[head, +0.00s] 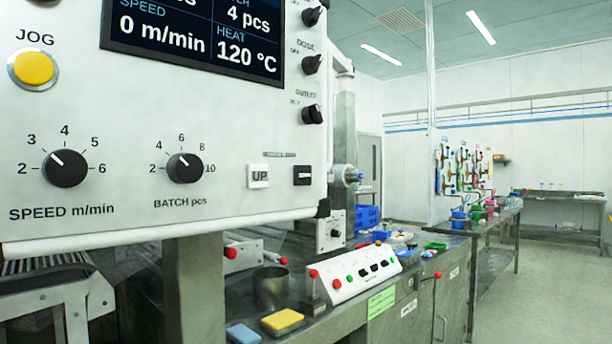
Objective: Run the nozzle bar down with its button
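A white control panel (120,120) fills the upper left of the head view. At its lower right sit a white button marked UP (258,176) and a black button (302,175); the black one's marking is too small to read. A small label above the pair is also unreadable. I cannot pick out the nozzle bar for certain. Neither of my grippers is in view.
The panel also carries a yellow JOG button (34,68), a speed knob (64,168), a batch knob (185,167) and a display (195,35). Below are a metal cup (271,289), a yellow sponge (283,321) and a white button box (356,275). Floor at right is clear.

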